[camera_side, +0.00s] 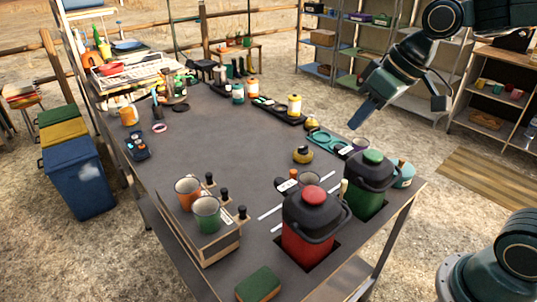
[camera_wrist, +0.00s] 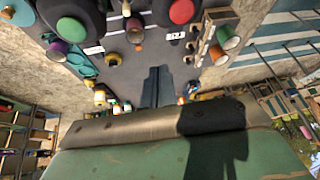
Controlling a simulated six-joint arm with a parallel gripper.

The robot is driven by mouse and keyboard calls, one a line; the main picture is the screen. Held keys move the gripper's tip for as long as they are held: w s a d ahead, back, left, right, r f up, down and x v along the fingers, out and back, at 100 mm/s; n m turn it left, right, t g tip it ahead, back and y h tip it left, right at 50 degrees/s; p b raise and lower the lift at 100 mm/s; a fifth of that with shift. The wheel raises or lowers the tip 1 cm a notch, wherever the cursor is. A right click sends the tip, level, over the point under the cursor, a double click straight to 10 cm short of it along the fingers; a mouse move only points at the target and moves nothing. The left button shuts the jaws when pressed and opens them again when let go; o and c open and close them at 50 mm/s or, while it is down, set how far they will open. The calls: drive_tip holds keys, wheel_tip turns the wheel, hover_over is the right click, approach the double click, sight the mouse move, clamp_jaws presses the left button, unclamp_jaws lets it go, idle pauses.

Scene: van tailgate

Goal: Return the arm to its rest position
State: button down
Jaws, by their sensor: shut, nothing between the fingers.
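My gripper (camera_side: 362,113) hangs in the air at the upper right of the side view, above and behind the far right edge of the grey table (camera_side: 216,138). Its fingers point down and to the left. In the wrist view the two fingers (camera_wrist: 157,82) lie side by side with no gap, and nothing is between them. The gripper touches nothing on the table.
A red-lidded urn (camera_side: 308,228) and a green-lidded urn (camera_side: 367,186) stand at the table's right edge. A cup rack (camera_side: 213,243) holds two cups at the front. Shelves (camera_side: 362,35) stand behind. The table's middle is mostly clear.

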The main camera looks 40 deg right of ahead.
drive_tip(key=s+d+m+h, duration=0.1)
drive_tip(key=s+d, duration=0.2)
drive_tip(key=s, duration=1.1)
drive_tip(key=shift+d+f+m+t+h, duration=0.2)
drive_tip(key=shift+f+m+t+h, duration=0.1)
drive_tip(key=shift+f+t+h, duration=0.1)
